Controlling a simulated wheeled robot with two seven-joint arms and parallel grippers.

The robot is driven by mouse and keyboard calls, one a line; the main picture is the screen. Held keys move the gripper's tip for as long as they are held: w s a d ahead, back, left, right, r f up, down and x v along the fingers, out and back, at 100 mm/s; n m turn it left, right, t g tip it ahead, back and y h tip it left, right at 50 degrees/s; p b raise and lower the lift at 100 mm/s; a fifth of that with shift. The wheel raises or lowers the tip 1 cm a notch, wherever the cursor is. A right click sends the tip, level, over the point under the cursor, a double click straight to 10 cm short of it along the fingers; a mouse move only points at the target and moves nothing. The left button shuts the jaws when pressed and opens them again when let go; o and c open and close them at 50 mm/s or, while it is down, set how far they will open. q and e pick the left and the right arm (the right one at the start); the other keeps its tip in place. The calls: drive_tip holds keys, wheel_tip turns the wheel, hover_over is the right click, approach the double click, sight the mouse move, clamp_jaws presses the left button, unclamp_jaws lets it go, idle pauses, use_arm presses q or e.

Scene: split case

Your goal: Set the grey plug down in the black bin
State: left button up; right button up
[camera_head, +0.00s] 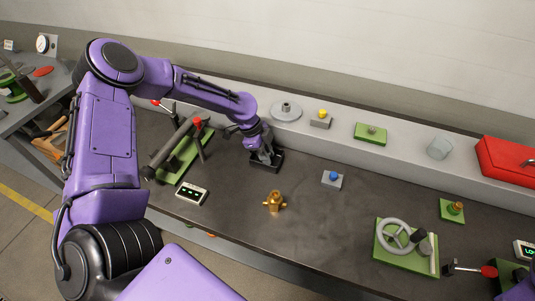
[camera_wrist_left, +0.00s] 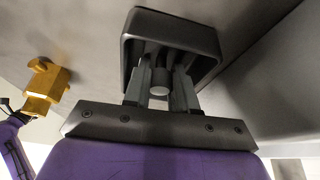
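The black bin (camera_head: 277,167) stands on the dark bench near the middle of the head view. It also shows at the top of the left wrist view (camera_wrist_left: 213,42). My left gripper (camera_head: 264,155) points down into the bin. In the left wrist view the grey plug (camera_wrist_left: 160,82) shows as a short cylinder between the two fingers, which look shut on it. The plug's lower part and the bin floor are hidden by the fingers and the bin wall. My right gripper is not in view.
A brass fitting (camera_head: 274,202) stands in front of the bin, with a blue-button box (camera_head: 332,180) to its right. A green fixture (camera_head: 184,157) and a small display box (camera_head: 192,194) lie left. A grey ledge behind carries a flanged disc (camera_head: 286,111). The bench centre is clear.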

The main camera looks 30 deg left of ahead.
use_arm(q)
drive_tip(key=shift+w+f, duration=0.1)
idle(0.3)
drive_tip(key=shift+r+p, duration=0.3)
drive_tip(key=shift+r, duration=0.15)
drive_tip(key=b+v, duration=0.2)
drive_tip(key=v, duration=0.9)
drive_tip(key=shift+a+r, duration=0.1)
drive_tip(key=shift+r, duration=0.25)
